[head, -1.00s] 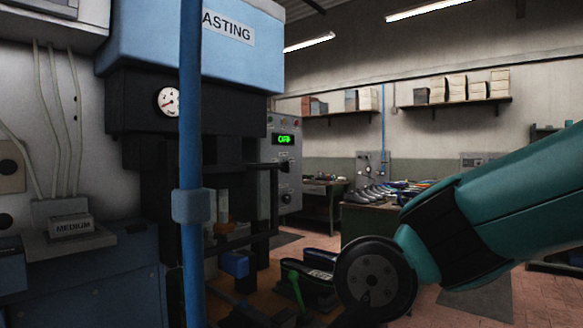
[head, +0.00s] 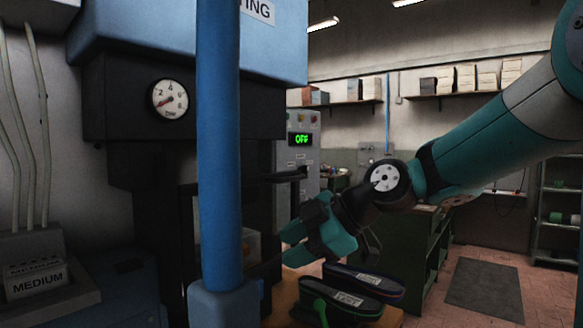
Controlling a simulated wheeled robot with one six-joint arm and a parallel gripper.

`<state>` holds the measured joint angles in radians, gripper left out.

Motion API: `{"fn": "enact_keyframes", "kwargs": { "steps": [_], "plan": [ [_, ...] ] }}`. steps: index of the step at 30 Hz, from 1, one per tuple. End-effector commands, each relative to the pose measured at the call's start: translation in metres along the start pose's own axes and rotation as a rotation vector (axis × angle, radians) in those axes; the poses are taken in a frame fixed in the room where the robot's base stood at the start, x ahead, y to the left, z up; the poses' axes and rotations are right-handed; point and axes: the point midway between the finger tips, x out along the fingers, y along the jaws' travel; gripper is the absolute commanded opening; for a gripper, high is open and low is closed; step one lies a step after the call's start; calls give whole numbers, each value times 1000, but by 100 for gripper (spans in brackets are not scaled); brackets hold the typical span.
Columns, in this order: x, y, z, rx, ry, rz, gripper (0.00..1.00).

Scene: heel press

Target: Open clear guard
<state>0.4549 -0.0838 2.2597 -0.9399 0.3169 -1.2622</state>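The blue and black press (head: 180,95) fills the left side of the head view. Its work opening is largely hidden behind a blue upright post (head: 218,150). A pale patch (head: 252,246) shows just right of the post and may be part of the clear guard; its edges and position cannot be made out. My gripper (head: 288,246), teal and dark, reaches in from the right, pointing left at the press opening. Its tips are close to the pale patch; whether they touch anything, and how far apart they are, is not clear.
Dark shoe forms (head: 365,282), one with a green handle, lie on a wooden surface below my gripper. A control box (head: 298,160) reading OFF stands behind the press. A green bench (head: 410,240) is further back.

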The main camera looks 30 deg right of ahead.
Motion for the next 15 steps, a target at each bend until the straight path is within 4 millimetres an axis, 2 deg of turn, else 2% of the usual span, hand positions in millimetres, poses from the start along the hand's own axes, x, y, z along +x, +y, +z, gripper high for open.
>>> {"fn": "enact_keyframes", "kwargs": {
  "steps": [1,3,6,9,11,15],
  "plan": [
    [-25,37,10,-107,3,101,39],
    [-54,74,23,-282,-5,227,39],
    [-94,110,40,-490,-48,370,39],
    [-122,131,51,-630,-97,463,39],
    [-133,138,56,-684,-120,496,39],
    [-136,146,56,-737,-137,523,39]
  ]
}}
